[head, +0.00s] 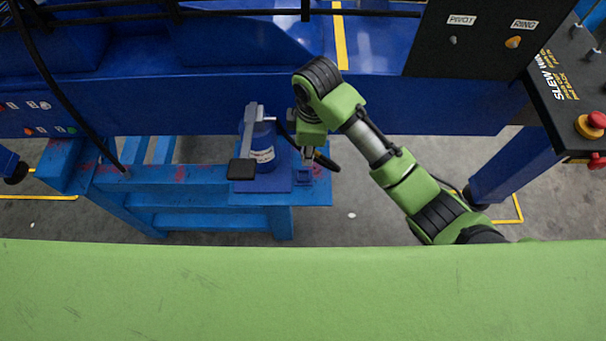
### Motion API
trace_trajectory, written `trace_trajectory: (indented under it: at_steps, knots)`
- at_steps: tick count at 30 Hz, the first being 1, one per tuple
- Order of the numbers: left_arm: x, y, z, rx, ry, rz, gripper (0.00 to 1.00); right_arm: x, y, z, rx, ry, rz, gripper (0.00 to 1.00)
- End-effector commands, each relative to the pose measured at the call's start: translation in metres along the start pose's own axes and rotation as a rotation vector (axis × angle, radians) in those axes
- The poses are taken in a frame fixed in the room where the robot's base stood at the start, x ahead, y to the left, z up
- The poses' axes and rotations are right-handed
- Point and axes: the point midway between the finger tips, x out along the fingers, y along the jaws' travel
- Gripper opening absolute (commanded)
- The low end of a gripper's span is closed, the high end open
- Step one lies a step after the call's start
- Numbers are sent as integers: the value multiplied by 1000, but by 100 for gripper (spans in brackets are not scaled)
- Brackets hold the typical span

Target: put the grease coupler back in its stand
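My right arm (375,145), green and black, reaches in from the right. Its gripper (308,153) points down over the right end of the blue bench, just right of the grease pump. The fingers are small and partly hidden by the wrist, so I cannot tell whether they are shut. A small grey piece shows at the fingertips; whether it is the grease coupler or a finger is unclear. A small blue holder (316,174), apparently the stand, sits right below the fingertips. A black hose (327,162) passes behind the gripper and curves down beside it. My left gripper is out of view.
The blue grease pump (262,155) with a grey lever and black handle (241,169) stands close left on the bench (190,174). The blue crane beam (200,105) runs behind. A control box (575,85) with a red stop button is at right. A green surface (300,290) fills the foreground.

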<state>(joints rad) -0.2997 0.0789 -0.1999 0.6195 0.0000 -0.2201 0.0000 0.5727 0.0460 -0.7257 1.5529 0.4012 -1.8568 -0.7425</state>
Motion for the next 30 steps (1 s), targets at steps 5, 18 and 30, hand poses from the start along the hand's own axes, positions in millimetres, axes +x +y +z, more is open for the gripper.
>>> trace_trajectory:
  at_steps: [5, 18, 30]
  knots:
    - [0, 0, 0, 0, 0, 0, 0, 10, 2, -11, -42, -43, -73, 0]
    - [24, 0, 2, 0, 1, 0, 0, 68, -4, -8, -46, -46, -79, 0]
    - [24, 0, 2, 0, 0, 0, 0, 69, -3, -8, -46, -45, -79, 0]
